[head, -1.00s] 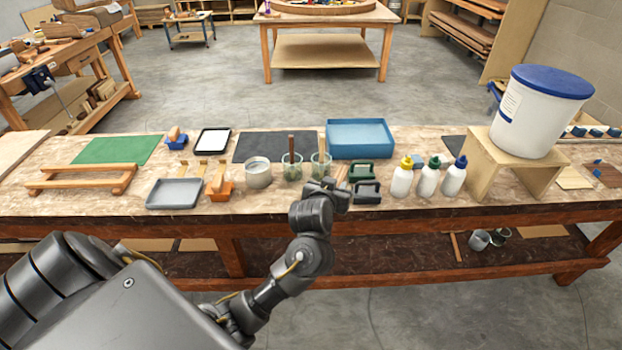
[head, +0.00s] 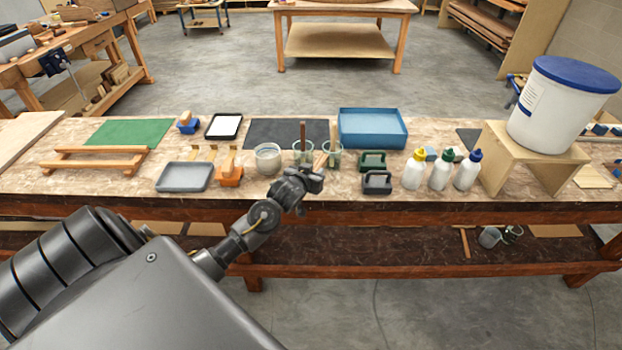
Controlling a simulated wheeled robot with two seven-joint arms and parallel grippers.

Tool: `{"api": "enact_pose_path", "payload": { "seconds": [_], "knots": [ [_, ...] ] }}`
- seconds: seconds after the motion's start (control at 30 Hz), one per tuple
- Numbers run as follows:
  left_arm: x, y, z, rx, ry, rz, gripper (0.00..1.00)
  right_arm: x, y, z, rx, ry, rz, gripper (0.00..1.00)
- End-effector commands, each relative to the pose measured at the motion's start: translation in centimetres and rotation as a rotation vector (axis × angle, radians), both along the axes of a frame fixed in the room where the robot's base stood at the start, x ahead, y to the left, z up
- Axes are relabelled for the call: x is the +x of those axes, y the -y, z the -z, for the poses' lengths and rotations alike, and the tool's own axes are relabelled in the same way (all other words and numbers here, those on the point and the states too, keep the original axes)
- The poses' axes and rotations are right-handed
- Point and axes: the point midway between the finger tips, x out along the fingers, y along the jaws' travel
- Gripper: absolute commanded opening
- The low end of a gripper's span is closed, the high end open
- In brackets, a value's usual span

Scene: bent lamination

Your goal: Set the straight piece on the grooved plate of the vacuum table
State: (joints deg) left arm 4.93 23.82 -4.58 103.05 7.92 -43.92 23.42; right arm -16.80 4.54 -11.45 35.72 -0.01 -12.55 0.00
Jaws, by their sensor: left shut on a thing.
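My left gripper (head: 308,181) is over the front edge of the workbench, in front of the glass jars. It is shut on a slim pale wooden piece (head: 320,163), which sticks up beyond the fingers. Most of this piece is hidden by the gripper, so I cannot tell for sure that it is the straight piece. I cannot make out the vacuum table or its grooved plate in this view. My right gripper is not in view.
On the workbench (head: 110,185) stand a grey tray (head: 184,177), jars (head: 333,155) with sticks, dark green blocks (head: 373,162), a blue tray (head: 372,128), glue bottles (head: 440,172) and a white bucket (head: 560,108) on a wooden stand.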

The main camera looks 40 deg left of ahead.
Motion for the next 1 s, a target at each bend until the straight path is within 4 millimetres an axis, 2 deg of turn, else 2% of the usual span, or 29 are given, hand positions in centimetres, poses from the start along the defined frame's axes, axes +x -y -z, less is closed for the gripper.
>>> {"api": "enact_pose_path", "payload": {
  "seconds": [0.3, 0.53, 1.0],
  "knots": [
    [0.2, -0.9, 1.2, 0.0, 0.0, 0.0, 0.02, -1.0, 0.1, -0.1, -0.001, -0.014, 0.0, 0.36],
    [0.3, -1.2, 4.1, -0.001, 0.0, 0.0, 0.02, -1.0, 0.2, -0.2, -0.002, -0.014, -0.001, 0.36],
    [0.3, -1.1, 4.9, 0.0, 0.001, 0.0, 0.02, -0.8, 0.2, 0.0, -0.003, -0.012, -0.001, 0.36]
  ]
}}
